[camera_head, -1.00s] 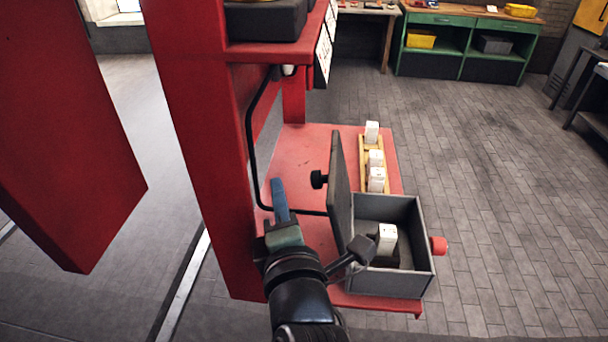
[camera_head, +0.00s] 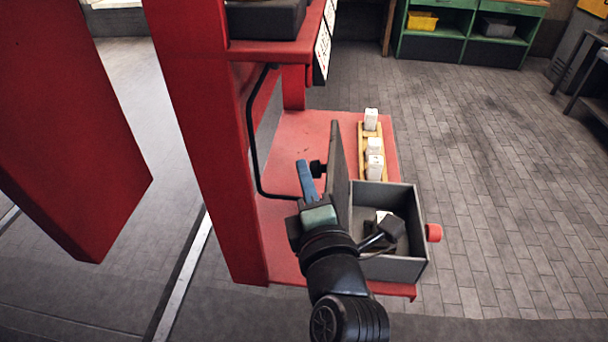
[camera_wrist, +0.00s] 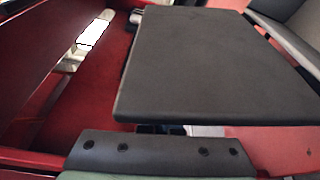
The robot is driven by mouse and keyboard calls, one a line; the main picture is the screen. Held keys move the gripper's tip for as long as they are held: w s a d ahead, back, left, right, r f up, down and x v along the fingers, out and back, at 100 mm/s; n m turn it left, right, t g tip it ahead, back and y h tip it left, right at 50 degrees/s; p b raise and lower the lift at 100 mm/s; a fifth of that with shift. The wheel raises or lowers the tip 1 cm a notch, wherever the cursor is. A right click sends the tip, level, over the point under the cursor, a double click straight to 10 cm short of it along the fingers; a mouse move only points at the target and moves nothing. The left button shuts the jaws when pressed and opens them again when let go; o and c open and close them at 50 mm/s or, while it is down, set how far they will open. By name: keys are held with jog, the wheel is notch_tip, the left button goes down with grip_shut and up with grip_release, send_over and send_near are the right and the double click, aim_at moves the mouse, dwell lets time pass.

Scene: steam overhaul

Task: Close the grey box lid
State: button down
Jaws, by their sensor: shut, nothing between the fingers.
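The grey box (camera_head: 405,268) sits on a red shelf, with its top open. Its grey lid (camera_head: 338,170) stands upright along the box's left side, with a black knob (camera_head: 318,168) on its left face. In the wrist view the lid (camera_wrist: 215,65) fills the middle as a broad dark panel. My gripper (camera_head: 307,180) is shut and empty, with blue fingers, just left of the lid and close to the knob. I cannot tell whether it touches the lid.
A wooden rack (camera_head: 372,150) with white blocks stands behind the box on the red shelf (camera_head: 285,135). A red knob (camera_head: 433,233) sticks out from the box's right side. A red post (camera_head: 200,130) and a black bent rod (camera_head: 252,140) stand left of my gripper.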

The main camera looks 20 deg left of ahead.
jog(key=shift+w+d+r+m+t+b, duration=0.15)
jog(key=shift+d+m+b, duration=0.4)
jog(key=shift+b, duration=0.65)
jog(key=shift+w+d+r+m+t+b, duration=0.15)
jog(key=shift+d+m+b, duration=0.4)
jog(key=shift+b, duration=0.6)
jog(key=w+d+f+m+t+h+b, duration=0.1)
jog(key=w+d+f+m+t+b, duration=0.1)
jog(key=d+m+b, duration=0.5)
jog(key=w+d+f+m+t+h+b, duration=0.2)
jog(key=d+f+m+t+b, duration=0.1)
jog(key=d+m+b, duration=0.5)
jog(key=shift+w+f+m+t+b, duration=0.25)
jog(key=shift+m+b, duration=1.45)
jog(key=shift+m, duration=1)
jog(key=shift+d+f, duration=0.1)
